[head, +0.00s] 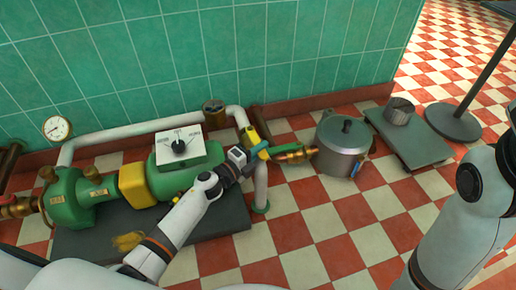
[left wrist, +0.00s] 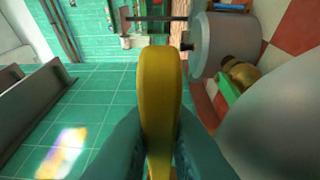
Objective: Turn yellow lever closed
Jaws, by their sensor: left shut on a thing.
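The yellow lever (head: 251,134) sits on the pipework at the right end of the green pump, near the white vertical pipe. My left gripper (head: 257,150) reaches it from the lower left and is shut on the lever. In the left wrist view the yellow lever (left wrist: 161,85) stands lengthwise between the two teal fingers (left wrist: 161,140). The lever's pivot is hidden there. My right arm shows at the right edge of the head view, but its gripper fingers do not show.
A green and brass valve (head: 290,153) lies right of the lever, joined towards a grey lidded pot (head: 343,145). The green pump (head: 75,200) and a dial box (head: 180,147) stand left. A dark trolley (head: 415,145) stands right. Checkered floor (head: 300,225) is open in front.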

